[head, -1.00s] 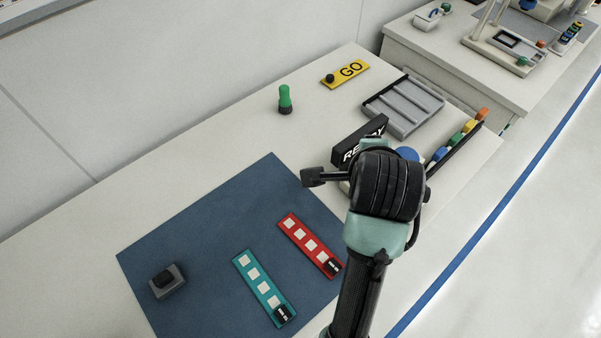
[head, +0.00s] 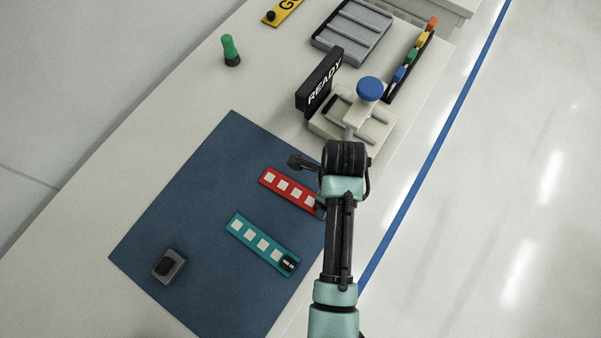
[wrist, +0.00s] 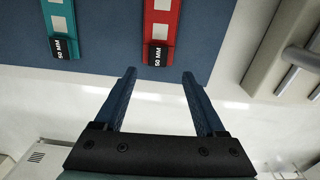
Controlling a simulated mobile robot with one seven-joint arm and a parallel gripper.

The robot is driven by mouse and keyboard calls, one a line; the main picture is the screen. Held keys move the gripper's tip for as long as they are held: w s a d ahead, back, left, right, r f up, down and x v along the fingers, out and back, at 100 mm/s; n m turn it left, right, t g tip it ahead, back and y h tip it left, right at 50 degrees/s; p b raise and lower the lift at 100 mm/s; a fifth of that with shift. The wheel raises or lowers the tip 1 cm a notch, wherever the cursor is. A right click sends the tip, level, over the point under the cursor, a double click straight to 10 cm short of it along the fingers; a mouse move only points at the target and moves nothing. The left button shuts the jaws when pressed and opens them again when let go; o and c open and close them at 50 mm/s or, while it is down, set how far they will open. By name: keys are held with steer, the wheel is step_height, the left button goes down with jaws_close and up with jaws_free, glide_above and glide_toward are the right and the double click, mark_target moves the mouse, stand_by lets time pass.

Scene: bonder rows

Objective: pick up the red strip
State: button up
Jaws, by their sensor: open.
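The red strip (head: 285,187) lies flat on the blue mat, with pale squares along it. In the head view its near right end is hidden by my arm. In the wrist view the red strip (wrist: 160,22) shows at top centre, its black end block reading "50 MM". My gripper (wrist: 159,72) is open and empty, its two fingers apart, just short of that black end in the picture and roughly in line with the strip. In the head view the fingers cannot be made out clearly.
A teal strip (head: 252,238) lies beside the red one on the blue mat (head: 190,200). A grey block with a black top (head: 169,265) sits on the mat's near left. A beige machine with a blue knob (head: 369,88) and a READY sign (head: 322,84) stand beyond the strips.

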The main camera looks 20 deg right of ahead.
steer(key=shift+a+f+p, duration=0.2)
steer(key=shift+f+p, duration=0.05)
steer(key=shift+f, duration=1.1)
steer(key=shift+a+f+p, duration=0.15)
steer(key=shift+f+p, duration=0.05)
steer(key=shift+f, duration=1.1)
jaws_close()
